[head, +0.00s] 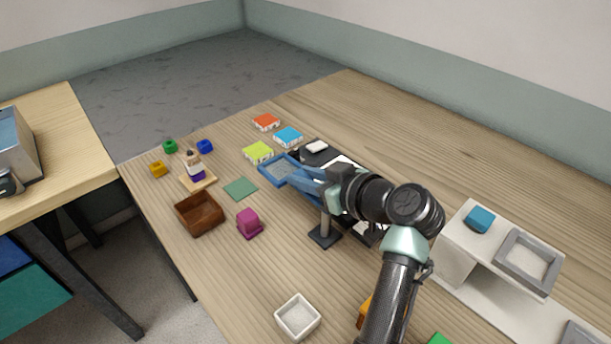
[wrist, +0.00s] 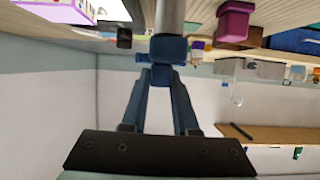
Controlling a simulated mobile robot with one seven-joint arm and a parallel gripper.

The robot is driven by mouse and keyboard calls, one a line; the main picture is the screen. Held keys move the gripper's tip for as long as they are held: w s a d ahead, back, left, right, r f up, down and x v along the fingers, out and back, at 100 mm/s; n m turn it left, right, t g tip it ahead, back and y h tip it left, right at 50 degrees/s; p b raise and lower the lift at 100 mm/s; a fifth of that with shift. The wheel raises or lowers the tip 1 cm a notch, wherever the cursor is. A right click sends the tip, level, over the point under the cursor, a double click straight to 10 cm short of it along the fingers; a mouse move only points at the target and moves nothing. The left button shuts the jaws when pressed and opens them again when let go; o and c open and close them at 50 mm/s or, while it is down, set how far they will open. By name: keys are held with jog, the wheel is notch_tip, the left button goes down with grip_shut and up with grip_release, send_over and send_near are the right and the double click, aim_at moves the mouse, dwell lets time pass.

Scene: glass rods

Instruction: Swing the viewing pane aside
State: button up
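The viewing pane (head: 279,170) seems to be the blue-framed rectangle with a pale middle, left of my gripper in the head view. A grey post on a dark square foot (head: 325,236) stands just below my gripper. My gripper (head: 312,181) is at the blue parts between pane and post. In the wrist view, its blue fingers (wrist: 167,78) converge at a blue block (wrist: 168,48) in line with a grey post (wrist: 170,15). Whether they grip this block or only stand in front of it is unclear. My arm hides part of the black-and-white item behind.
Coloured tiles (head: 258,152) lie behind the pane. A white dish (head: 297,317) is in front; a white raised stand (head: 456,265) is at right.

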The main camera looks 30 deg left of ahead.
jog(key=o, duration=0.4)
jog(key=v, duration=1.3)
